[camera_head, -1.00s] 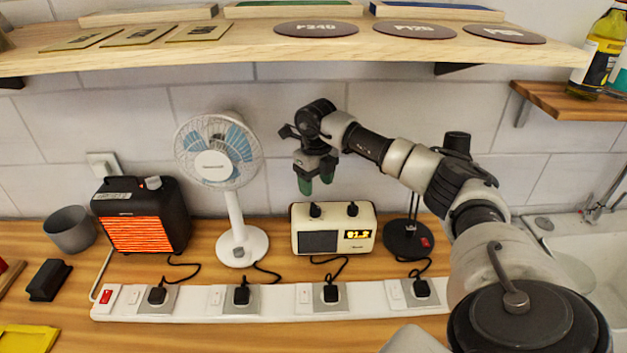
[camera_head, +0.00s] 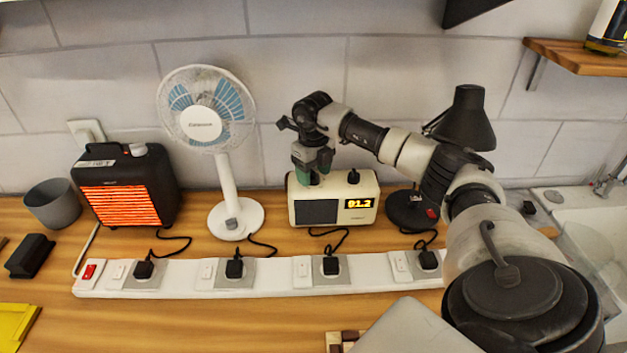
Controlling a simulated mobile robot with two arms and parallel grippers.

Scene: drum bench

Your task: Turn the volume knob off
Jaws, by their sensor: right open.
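The cream radio (camera_head: 333,202) stands on the wooden counter with a lit display reading about 91.2. Two dark knobs sit on its top; the right knob (camera_head: 353,176) is in plain view. The left knob is mostly hidden by my right gripper (camera_head: 314,173). My right gripper is open, pointing down, with its green-tipped fingers at the left part of the radio's top, around or just at the left knob. I cannot tell whether they touch it. My left gripper is not in view.
A white fan (camera_head: 225,170) and a glowing heater (camera_head: 125,190) stand left of the radio. A black lamp (camera_head: 467,118) stands right, partly behind my arm. A white power strip (camera_head: 200,276) with several plugs runs in front. A grey cup (camera_head: 53,205) is far left.

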